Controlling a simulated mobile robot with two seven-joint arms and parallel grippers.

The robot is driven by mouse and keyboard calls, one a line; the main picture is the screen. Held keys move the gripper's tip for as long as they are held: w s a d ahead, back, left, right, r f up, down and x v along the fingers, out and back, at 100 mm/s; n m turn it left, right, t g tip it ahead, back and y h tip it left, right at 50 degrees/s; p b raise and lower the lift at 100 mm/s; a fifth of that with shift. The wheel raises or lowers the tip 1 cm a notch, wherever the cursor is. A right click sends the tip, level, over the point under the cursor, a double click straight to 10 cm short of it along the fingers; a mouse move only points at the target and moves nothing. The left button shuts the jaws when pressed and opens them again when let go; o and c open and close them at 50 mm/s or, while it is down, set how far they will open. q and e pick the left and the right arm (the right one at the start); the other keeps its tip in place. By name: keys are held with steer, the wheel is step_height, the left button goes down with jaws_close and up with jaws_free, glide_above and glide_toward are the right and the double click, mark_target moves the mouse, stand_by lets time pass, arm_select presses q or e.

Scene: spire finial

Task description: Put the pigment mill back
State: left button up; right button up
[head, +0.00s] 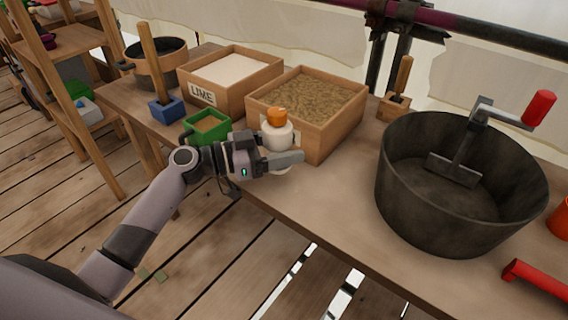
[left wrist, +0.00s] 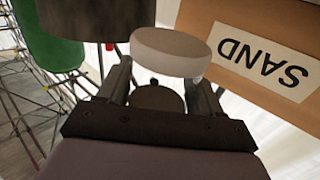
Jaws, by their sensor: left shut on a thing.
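My left gripper (head: 290,160) is shut on a white, rounded, bottle-like thing with an orange top (head: 277,132), which looks like the pigment mill. It is upright at the table's front edge, in front of the sand box (head: 318,140). I cannot tell whether its base touches the table. In the left wrist view a pale round part of it (left wrist: 170,52) shows between and beyond the fingers (left wrist: 160,88). My right gripper is not in view.
The table (head: 335,205) also holds a lime box (head: 205,95), a green tray (head: 207,126), a blue block with a wooden handle (head: 166,110), a dark pot (head: 160,65), and a large dark tub (head: 430,215) with a red-handled crank.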

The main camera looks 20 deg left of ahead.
arm_select(q)
steer(key=shift+f, duration=2.25)
steer(key=shift+b, duration=0.3)
steer(key=shift+f, duration=0.15)
steer(key=o, duration=1.1)
steer(key=shift+o, duration=0.2)
steer(key=shift+r, duration=0.2)
steer(key=b+v, duration=0.1)
steer(key=v, duration=1.1)
steer(key=shift+b, duration=0.3)
